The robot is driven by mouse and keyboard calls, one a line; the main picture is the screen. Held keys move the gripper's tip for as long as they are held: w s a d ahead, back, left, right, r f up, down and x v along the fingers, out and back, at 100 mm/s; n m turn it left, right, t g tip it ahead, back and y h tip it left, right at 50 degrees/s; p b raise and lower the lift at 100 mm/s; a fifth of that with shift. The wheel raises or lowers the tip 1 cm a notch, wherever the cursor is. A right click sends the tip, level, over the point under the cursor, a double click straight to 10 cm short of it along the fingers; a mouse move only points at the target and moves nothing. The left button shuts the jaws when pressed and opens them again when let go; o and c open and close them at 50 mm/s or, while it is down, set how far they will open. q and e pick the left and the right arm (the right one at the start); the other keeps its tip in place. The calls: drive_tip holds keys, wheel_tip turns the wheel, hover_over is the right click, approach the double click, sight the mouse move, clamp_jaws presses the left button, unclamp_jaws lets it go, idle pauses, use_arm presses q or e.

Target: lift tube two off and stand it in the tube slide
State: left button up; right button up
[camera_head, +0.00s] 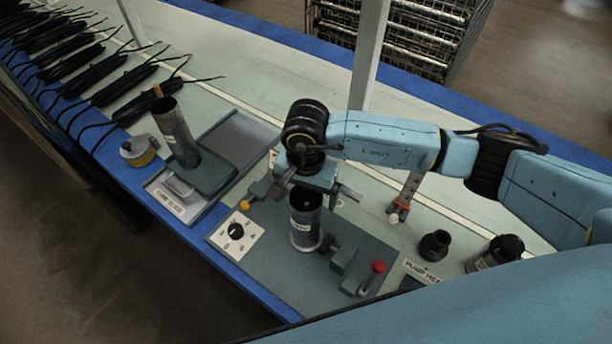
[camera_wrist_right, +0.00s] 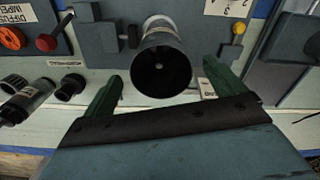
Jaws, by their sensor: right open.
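A grey metal tube (camera_head: 306,228) with a white label stands upright on the dark blue-grey fixture plate (camera_head: 268,247). Its open dark mouth faces up. I cannot read whether it is tube two. In the right wrist view the tube (camera_wrist_right: 160,42) shows from above, between the fingers. My right gripper (camera_head: 314,186) is open just above the tube's top, with a finger to each side; the fingers (camera_wrist_right: 163,72) appear apart from the tube. A tray-like device (camera_head: 238,142) at the left, perhaps the tube slide, bears another grey tube (camera_head: 177,132), slightly tilted in the picture. My left gripper is not in view.
A white dial plate (camera_head: 238,234) and a red knob (camera_head: 378,267) flank the tube. A yellow-and-grey round part (camera_head: 137,151) and several black cable bundles lie at the left.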

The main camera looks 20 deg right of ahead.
sight(306, 204)
wheel_tip(306, 204, down, 3)
drive_tip(key=shift+r, duration=0.15)
drive_tip(key=shift+f, duration=0.7)
drive_tip(key=c, duration=1.3)
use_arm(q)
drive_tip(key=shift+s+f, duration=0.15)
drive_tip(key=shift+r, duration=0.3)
use_arm(e)
drive_tip(key=shift+r, duration=0.65)
